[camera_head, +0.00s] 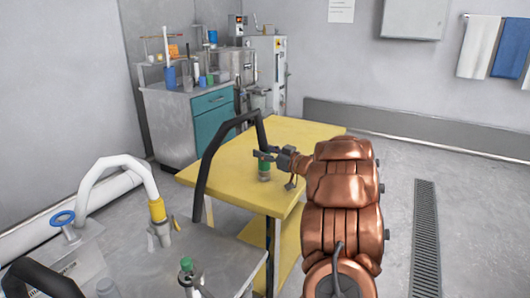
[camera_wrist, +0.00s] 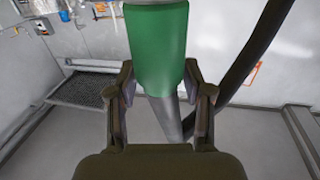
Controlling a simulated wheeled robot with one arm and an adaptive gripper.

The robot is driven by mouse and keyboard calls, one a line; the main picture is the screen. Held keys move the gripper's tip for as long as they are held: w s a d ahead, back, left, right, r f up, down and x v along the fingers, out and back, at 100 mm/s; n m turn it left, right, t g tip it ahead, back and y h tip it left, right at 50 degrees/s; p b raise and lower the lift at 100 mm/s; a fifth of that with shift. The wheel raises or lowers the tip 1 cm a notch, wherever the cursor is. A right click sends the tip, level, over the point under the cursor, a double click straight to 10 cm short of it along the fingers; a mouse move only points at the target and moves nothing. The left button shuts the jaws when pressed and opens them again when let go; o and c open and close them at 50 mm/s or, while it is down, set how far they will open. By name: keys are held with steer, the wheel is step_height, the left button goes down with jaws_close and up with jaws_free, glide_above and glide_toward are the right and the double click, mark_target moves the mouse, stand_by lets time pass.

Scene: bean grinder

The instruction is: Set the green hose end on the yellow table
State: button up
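The green hose end (camera_head: 264,170) is upright over the near part of the yellow table (camera_head: 233,177). I cannot tell whether its bottom touches the top. My gripper (camera_head: 267,154) reaches in from the right and its fingers are around the hose end. In the wrist view the green sleeve (camera_wrist: 158,45) sits between the two fingers of my gripper (camera_wrist: 159,78), which close against its sides. The black hose (camera_head: 209,155) arches up from the left and down toward the green end. The yellow table does not show clearly in the wrist view.
A grey bench (camera_head: 215,258) in front carries a green-topped fitting (camera_head: 187,265) and a white hose (camera_head: 118,160) with a yellow end (camera_head: 157,209). A cabinet with teal drawers (camera_head: 212,104) stands behind. The yellow top's far right part is clear. A floor grate (camera_head: 425,240) lies right.

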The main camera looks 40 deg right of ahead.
steer(key=shift+o, duration=1.1)
steer(key=shift+r, duration=0.1)
steer(key=s+d+p, duration=0.1)
steer(key=s, duration=1.1)
